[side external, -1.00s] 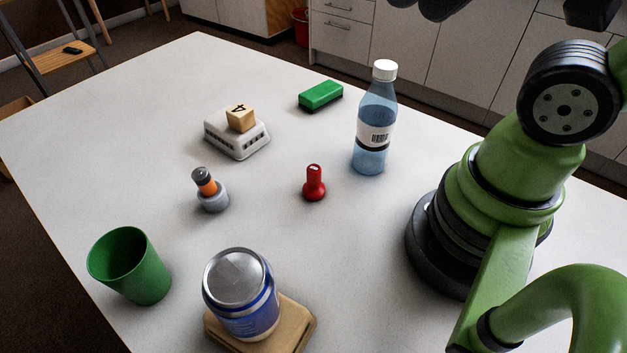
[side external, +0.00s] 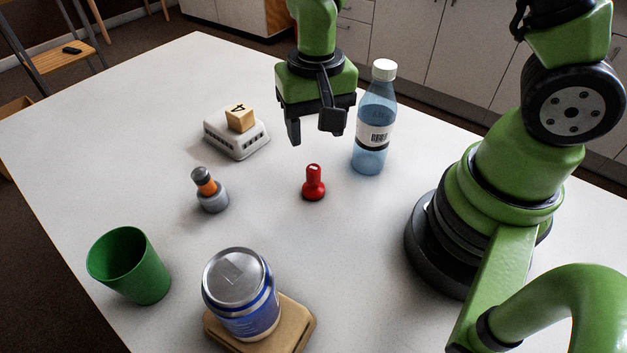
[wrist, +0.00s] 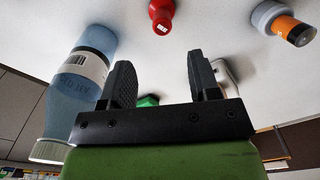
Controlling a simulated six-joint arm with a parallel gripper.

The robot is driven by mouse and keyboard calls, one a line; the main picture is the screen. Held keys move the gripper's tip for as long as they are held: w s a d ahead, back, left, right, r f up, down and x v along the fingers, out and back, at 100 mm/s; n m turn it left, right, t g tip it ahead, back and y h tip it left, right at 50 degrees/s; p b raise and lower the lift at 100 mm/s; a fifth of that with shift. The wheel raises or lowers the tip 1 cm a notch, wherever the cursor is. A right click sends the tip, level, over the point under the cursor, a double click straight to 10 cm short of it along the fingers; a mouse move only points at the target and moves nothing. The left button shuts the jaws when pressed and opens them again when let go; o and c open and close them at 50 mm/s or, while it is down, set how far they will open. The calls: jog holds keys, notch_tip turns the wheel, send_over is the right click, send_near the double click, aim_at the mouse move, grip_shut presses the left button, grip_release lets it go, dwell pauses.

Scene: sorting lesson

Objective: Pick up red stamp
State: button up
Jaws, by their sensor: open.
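The red stamp (side external: 314,184) stands upright on the white table in the side external view, left of the bottle and in front of my gripper. It also shows at the top of the wrist view (wrist: 161,14), beyond the fingertips and roughly between them. My gripper (side external: 315,138) is open and empty, pointing down above the table behind the stamp. Its two black fingers show apart in the wrist view (wrist: 160,72). Nothing touches the stamp.
A blue bottle (side external: 371,130) stands close to the right of my gripper. A wooden block (side external: 240,117) sits on a white box (side external: 238,140). A grey-orange object (side external: 208,190), green cup (side external: 128,266) and can (side external: 240,295) on a wooden board (side external: 297,322) stand left and in front.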

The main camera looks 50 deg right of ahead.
aim_at(313, 167)
notch_tip(313, 167, down, 5)
jog(key=shift+s+a+f, duration=0.1)
jog(key=shift+a+f, duration=0.1)
jog(key=shift+f, duration=1.15)
jog(key=shift+a+f, duration=0.15)
jog(key=shift+f, duration=1.15)
jog(key=shift+c, duration=0.5)
jog(key=c, duration=0.9)
